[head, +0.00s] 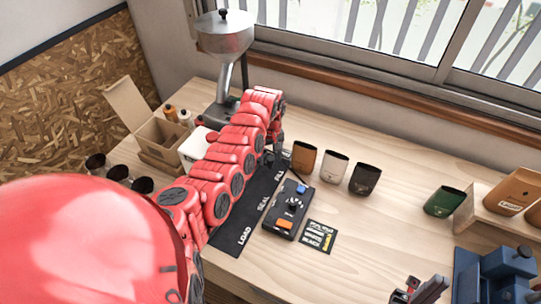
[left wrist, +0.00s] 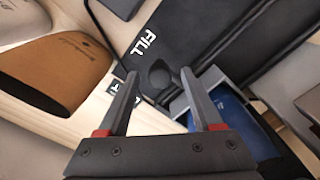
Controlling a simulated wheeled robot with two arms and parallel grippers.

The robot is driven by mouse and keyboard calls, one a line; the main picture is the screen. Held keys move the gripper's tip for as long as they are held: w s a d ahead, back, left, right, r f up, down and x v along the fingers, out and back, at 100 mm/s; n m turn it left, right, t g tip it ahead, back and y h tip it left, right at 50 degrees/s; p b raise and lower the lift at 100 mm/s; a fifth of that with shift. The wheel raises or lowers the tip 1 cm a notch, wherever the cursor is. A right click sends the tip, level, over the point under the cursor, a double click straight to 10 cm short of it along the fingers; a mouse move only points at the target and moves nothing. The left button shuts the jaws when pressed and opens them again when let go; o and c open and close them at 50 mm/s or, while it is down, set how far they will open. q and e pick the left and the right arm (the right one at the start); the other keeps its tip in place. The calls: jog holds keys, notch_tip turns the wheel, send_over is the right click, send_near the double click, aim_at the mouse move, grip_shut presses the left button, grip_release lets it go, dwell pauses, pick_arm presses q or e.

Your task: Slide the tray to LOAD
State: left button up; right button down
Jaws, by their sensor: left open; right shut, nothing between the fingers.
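The black track (head: 232,232) carries the words LOAD, SEAL and FILL, with LOAD at the near end. My left arm covers much of it. My left gripper (head: 274,158) is at the FILL end. In the left wrist view my left gripper (left wrist: 162,85) is open, with a dark round knob (left wrist: 160,73) between its fingertips, by the word FILL. A grey tray-like part (left wrist: 213,77) with something blue (left wrist: 238,118) inside lies beside the right finger. I cannot tell how it joins the knob. My right gripper (head: 424,290) is shut and empty at bottom right.
A control box (head: 288,210) and a small black card (head: 320,236) lie right of the track. Several pouches, one of them brown (head: 304,158), stand behind. A cardboard box (head: 160,137) and a steel hopper (head: 226,38) are at left and back. A blue machine (head: 495,275) is at right.

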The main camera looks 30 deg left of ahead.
pick_arm(q)
grip_shut()
dwell(1.3)
